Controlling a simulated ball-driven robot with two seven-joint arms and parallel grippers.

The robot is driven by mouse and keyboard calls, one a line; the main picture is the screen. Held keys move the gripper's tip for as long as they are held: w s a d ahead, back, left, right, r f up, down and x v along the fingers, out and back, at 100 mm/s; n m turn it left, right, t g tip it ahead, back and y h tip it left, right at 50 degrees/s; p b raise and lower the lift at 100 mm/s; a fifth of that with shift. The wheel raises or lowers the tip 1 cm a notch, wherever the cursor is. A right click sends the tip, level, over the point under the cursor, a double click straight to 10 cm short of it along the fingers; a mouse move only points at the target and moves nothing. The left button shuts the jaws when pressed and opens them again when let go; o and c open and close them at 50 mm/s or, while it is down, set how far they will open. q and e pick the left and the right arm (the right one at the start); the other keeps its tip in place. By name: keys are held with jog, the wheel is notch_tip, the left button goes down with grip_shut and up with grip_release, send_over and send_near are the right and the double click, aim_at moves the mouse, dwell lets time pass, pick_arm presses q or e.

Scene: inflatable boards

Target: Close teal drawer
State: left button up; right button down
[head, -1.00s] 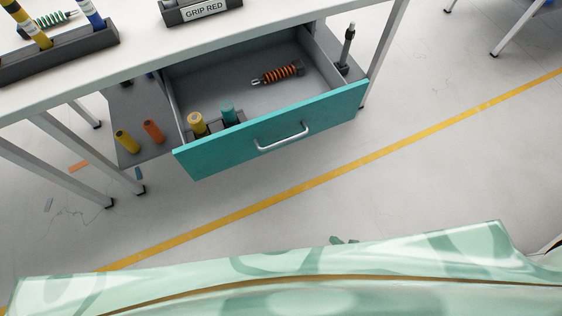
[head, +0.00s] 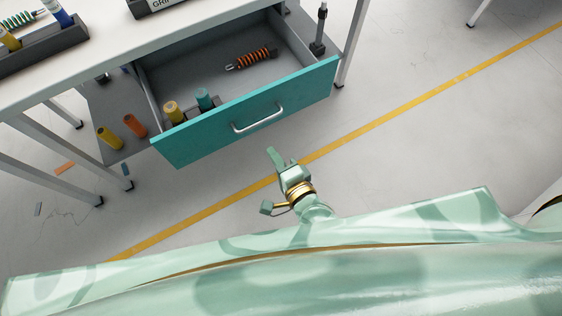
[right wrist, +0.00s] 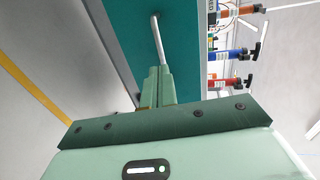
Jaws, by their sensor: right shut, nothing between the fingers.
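The teal drawer (head: 246,113) stands open under the white workbench. It holds an orange-and-black spring-like part (head: 251,59), a yellow cylinder (head: 174,111) and a teal cylinder (head: 204,99). Its silver handle (head: 258,119) is on the front face. My right gripper (head: 272,158) is shut and empty, in front of the drawer and below the handle in the head view. In the right wrist view the shut fingers (right wrist: 158,86) point towards the teal front, with the handle (right wrist: 157,40) just beyond their tips; I cannot tell whether they touch. My left gripper is not in view.
The white bench top (head: 130,50) carries a dark tray (head: 40,50) with coloured cylinders. A lower shelf (head: 115,105) holds a yellow and an orange cylinder. Metal bench legs (head: 351,50) stand on both sides. The floor before the drawer is clear, crossed by a yellow line (head: 400,107).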

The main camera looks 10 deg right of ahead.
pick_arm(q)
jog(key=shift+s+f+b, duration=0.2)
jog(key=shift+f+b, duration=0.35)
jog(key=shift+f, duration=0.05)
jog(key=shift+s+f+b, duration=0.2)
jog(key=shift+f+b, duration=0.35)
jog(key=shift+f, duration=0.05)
pick_arm(e)
jog(key=x, duration=0.8)
jog(key=shift+w, duration=0.3)
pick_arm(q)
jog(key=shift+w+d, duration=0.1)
pick_arm(e)
jog(key=shift+w+a, duration=0.1)
jog(key=shift+a, duration=0.05)
